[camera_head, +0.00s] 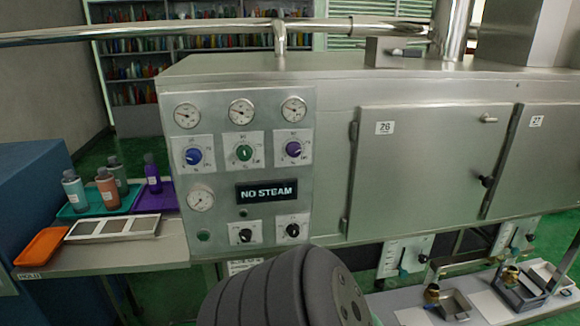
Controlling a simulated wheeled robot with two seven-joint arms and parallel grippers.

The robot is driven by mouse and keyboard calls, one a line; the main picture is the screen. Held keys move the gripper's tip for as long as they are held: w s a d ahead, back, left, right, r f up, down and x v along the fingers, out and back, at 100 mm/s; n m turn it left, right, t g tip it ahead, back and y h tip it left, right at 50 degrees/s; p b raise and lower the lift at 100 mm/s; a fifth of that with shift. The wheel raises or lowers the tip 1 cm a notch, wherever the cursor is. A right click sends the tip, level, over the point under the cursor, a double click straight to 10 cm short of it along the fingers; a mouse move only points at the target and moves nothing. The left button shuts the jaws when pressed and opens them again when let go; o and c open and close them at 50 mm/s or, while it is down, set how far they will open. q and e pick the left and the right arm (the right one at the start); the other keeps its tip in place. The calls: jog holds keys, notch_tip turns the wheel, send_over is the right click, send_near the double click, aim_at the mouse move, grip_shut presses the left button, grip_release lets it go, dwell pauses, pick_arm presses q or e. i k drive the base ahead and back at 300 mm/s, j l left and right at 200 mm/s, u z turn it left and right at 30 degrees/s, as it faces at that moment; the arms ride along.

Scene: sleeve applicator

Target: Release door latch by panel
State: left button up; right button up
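The steel control panel (239,170) faces me left of centre, with round gauges, coloured knobs and a black "NO STEAM" display (266,190). Right of it is a flat steel door marked 26 (425,165), which looks closed. Hinge-like fittings show on the door's left edge. A small black knob-like latch (487,181) sits at its right edge, and a small metal handle (489,118) is near its upper right corner. Neither of my grippers is in view. A dark grey rounded part of my own body fills the bottom centre.
Another door, marked 27 (550,150), is at the right. A side shelf (120,257) at the left holds bottles on trays and an orange tray (41,247). A low bench (480,303) with metal fixtures is at the lower right. A pipe (180,28) crosses above.

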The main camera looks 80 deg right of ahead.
aim_at(485, 118)
jog(key=z, duration=3.65)
